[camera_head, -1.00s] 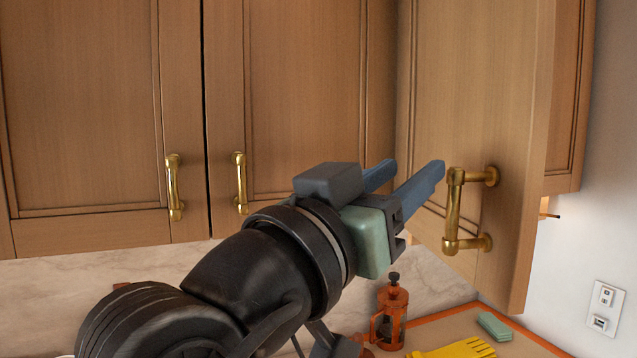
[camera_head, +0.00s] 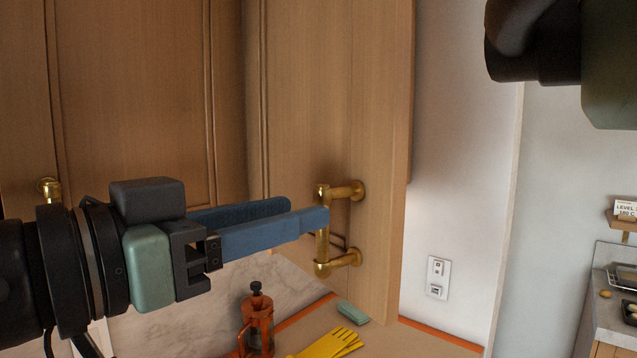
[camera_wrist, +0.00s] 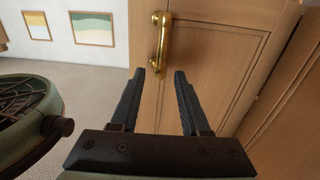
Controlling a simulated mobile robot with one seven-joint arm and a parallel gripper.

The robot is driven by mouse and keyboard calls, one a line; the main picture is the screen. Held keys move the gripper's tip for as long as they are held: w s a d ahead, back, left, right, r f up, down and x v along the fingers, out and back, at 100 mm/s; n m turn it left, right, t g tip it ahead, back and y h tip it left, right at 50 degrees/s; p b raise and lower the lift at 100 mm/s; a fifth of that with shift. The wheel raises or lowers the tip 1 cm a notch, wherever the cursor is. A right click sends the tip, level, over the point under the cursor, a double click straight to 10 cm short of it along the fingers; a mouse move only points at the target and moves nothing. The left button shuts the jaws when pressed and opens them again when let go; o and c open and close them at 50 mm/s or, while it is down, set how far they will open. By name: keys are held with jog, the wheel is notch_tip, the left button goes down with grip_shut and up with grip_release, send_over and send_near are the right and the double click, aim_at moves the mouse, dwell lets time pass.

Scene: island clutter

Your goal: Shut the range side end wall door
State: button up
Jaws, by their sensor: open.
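The wooden end wall cabinet door (camera_head: 378,110) stands open, swung out from the cabinet on the right, with its handle side toward me. Its brass bar handle (camera_head: 322,232) is upright; it also shows in the wrist view (camera_wrist: 161,45). My gripper (camera_head: 308,212) is open and empty, with its blue fingers pointing at the handle. In the head view the near fingertip overlaps the bar. In the wrist view the handle lies just beyond my fingertips (camera_wrist: 160,74), in line with the gap between them. I cannot tell whether a finger touches it.
Another closed wooden cabinet door (camera_head: 130,90) is behind my gripper. Below on the counter are an orange French press (camera_head: 257,325), yellow gloves (camera_head: 330,344) and a green sponge (camera_head: 352,313). A white wall with an outlet (camera_head: 438,277) is to the right.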

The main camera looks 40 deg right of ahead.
aim_at(320, 201)
jog(key=d+p, duration=0.1)
jog(key=d, duration=0.4)
jog(key=shift+w, duration=0.1)
grip_shut()
jog(key=shift+r, duration=0.15)
dwell(1.2)
